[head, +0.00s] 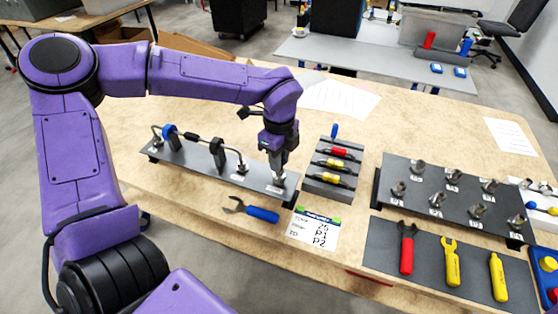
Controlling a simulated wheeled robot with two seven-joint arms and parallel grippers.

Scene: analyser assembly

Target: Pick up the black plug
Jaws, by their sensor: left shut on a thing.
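My left gripper (279,178) points down at the right end of the long grey plate (258,176). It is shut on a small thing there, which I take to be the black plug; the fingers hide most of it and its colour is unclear. I cannot tell whether it is clear of the plate. A bent metal tube (212,143) with a blue fitting (169,132) stands on the same plate, left of the gripper. My right gripper is not in view.
A dark rack (317,186) with red and yellow tools stands close right of the gripper. A blue-handled wrench (262,214) and a label card (314,229) lie in front. A plate with several metal fittings (387,206) and a tool mat (428,271) lie further right.

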